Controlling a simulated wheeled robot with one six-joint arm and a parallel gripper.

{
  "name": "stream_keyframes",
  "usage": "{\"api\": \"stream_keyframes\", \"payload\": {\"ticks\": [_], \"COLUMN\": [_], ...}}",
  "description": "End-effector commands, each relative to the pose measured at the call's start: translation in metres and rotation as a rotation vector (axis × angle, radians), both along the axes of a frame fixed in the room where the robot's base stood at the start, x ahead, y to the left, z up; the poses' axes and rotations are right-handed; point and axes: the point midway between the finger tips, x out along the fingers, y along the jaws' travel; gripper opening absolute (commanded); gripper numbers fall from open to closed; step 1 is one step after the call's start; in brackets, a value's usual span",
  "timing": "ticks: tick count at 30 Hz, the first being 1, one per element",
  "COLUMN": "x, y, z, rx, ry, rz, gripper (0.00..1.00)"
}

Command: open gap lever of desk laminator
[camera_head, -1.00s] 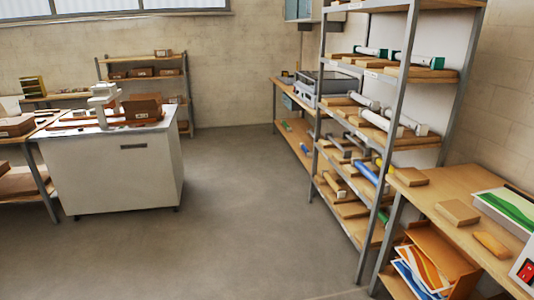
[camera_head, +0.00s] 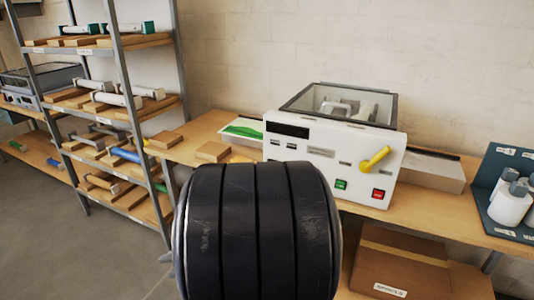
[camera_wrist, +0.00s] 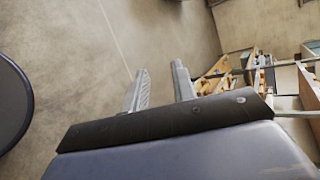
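The desk laminator (camera_head: 310,150) is a white box with a clear lid on top. It stands on a wooden bench in the head view. A yellow lever (camera_head: 375,160) is on the right of its front face and slants up to the right. A green button (camera_head: 341,184) and a red button (camera_head: 378,194) sit below the lever. My gripper (camera_wrist: 160,85) shows in the wrist view with its two fingers apart and nothing between them. It points at floor and shelving, away from the laminator, which is not in the wrist view.
A large black ribbed part of my own body hides the bench front below the laminator. A shelf rack (camera_head: 122,100) with rolls stands left. A blue holder with white bottles (camera_head: 510,205) is on the bench at right. A cardboard box (camera_head: 400,265) is below. Grey floor is open at left.

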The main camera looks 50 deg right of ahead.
Motion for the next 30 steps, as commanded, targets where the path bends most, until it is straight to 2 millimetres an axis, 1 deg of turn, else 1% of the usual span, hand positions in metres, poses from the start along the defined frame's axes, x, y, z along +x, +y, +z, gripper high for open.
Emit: {"api": "stream_keyframes", "payload": {"ticks": [1, 2, 3, 5, 6, 9, 12, 15, 18, 30], "x": [0.006, 0.009, 0.011, 0.009, 0.006, -0.007, -0.022, -0.031, -0.035, -0.034], "y": [-0.029, -0.045, -0.067, -0.100, -0.121, -0.167, -0.199, -0.216, -0.221, -0.220], "z": [0.003, 0.009, 0.017, 0.028, 0.036, 0.050, 0.060, 0.066, 0.069, 0.069], "rx": [0.071, 0.105, 0.144, 0.188, 0.208, 0.232, 0.234, 0.232, 0.230, 0.229], "ry": [-0.070, -0.120, -0.188, -0.291, -0.357, -0.503, -0.606, -0.664, -0.686, -0.685], "rz": [-0.085, -0.128, -0.187, -0.270, -0.321, -0.433, -0.509, -0.552, -0.565, -0.564], "gripper": [0.21, 0.19, 0.16, 0.11, 0.08, 0.00, 0.00, 0.00, 0.00, 0.00]}}
